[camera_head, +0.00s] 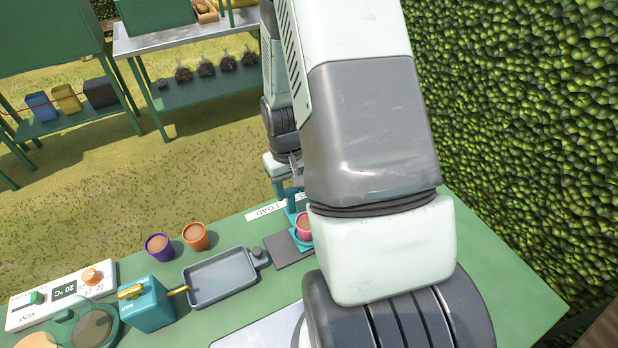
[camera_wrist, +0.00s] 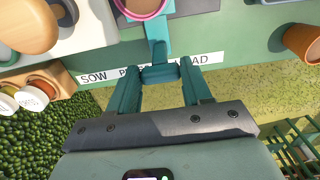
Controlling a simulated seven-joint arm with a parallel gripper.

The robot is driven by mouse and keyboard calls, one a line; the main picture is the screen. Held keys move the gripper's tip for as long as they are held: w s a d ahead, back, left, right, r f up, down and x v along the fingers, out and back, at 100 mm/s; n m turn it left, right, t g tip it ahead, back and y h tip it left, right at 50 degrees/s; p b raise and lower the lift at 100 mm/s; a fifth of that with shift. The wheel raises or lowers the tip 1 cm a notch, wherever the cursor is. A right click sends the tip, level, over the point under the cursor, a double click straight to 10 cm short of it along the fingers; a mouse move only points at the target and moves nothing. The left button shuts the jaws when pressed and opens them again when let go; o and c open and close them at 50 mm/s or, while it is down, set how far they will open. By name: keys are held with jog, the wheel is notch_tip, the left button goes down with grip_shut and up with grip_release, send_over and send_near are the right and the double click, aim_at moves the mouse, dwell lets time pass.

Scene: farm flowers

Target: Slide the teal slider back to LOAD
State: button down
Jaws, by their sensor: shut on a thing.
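The teal slider (camera_wrist: 158,52) carries a pink pot of soil (camera_wrist: 143,8) at the top of the wrist view. Its front handle lies between the fingers of my gripper (camera_wrist: 160,74), which is shut on it. In the head view the slider (camera_head: 301,241) and the pink pot (camera_head: 305,228) show partly, behind my arm, and my gripper (camera_head: 293,197) is at the table's far edge. A white label strip (camera_wrist: 100,76) reads SOW, then a partly covered word starting with P, then letters ending in AD. The slider's arm crosses the strip between the P word and AD.
An orange pot (camera_wrist: 303,42) is right in the wrist view. A hedge (camera_head: 520,130) borders the right.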

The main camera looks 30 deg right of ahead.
jog(key=a, duration=0.6)
jog(key=shift+c, duration=2.4)
grip_release()
jog(key=shift+d, duration=0.1)
notch_tip(320, 180, up, 11)
